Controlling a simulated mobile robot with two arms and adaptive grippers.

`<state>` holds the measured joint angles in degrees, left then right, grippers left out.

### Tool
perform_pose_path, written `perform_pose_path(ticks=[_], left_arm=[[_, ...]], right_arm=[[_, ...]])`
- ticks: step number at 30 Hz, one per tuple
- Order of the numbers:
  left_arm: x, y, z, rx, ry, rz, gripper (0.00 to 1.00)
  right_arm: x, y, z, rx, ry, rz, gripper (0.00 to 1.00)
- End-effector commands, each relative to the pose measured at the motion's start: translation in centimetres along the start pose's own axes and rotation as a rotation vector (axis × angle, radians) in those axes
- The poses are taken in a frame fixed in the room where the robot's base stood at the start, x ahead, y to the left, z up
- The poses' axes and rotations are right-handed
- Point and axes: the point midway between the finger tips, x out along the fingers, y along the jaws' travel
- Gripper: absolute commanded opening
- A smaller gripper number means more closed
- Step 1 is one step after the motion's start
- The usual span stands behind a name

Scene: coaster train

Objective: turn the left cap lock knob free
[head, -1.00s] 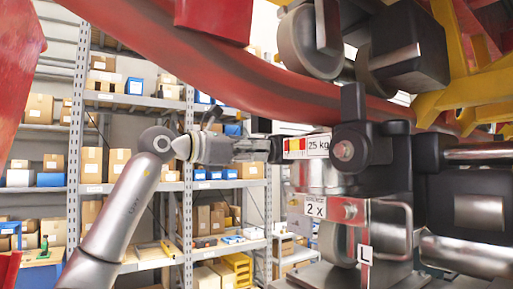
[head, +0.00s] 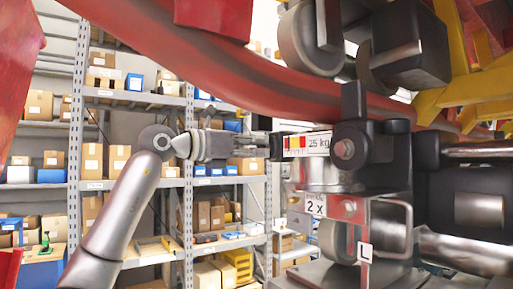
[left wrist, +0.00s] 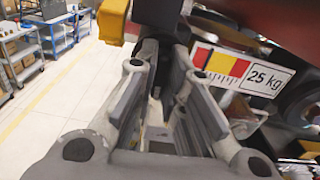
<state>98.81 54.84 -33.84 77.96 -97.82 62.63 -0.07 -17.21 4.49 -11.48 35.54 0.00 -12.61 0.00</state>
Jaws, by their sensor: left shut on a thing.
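The dark cap lock knob (head: 277,148) sticks out at the left end of the black cap, beside the white label marked 25 kg (head: 307,144). My left gripper (head: 268,148) comes in level from the left, its fingertips at the knob. In the left wrist view the two grey fingers (left wrist: 180,80) run forward and close around the dark knob (left wrist: 181,62). The fingers partly hide the knob, and its exact turn angle cannot be told. The 25 kg label, with red and yellow fields (left wrist: 240,68), is right of the fingers. My right gripper is not in view.
A thick red rail (head: 265,85) passes above the gripper. Wheels (head: 310,40) and black blocks of the coaster train crowd the right side. A "2 x" label (head: 315,206) sits below the cap. Shelves with boxes (head: 90,160) stand behind.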

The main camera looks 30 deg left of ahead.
Motion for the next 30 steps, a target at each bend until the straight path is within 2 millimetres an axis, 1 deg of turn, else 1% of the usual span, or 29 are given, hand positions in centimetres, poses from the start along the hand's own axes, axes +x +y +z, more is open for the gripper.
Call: perform_pose_path(ticks=[1,5,6,10,19,22,26,30], left_arm=[[0.3,0.0,-0.7,-0.001,0.017,-0.002,0.00],[0.3,-0.1,-0.7,0.000,0.018,-0.002,0.00],[0.3,-0.1,-0.7,0.000,0.017,-0.002,0.16],[0.2,0.0,-0.5,0.001,0.014,-0.002,0.32],[0.1,0.0,-0.2,0.001,0.007,-0.001,0.32],[-0.5,0.0,-0.2,0.002,0.006,0.000,0.32],[-2.5,0.1,-0.2,0.002,0.005,0.002,0.32],[-5.6,0.2,-0.2,0.003,0.006,0.004,0.32]], right_arm=[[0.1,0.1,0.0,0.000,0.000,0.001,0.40],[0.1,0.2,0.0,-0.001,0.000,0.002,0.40],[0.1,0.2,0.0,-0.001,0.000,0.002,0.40],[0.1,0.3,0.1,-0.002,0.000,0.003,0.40],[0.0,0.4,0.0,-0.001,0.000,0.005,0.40],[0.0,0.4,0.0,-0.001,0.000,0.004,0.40],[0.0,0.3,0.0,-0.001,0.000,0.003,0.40],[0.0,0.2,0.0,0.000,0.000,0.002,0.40]])
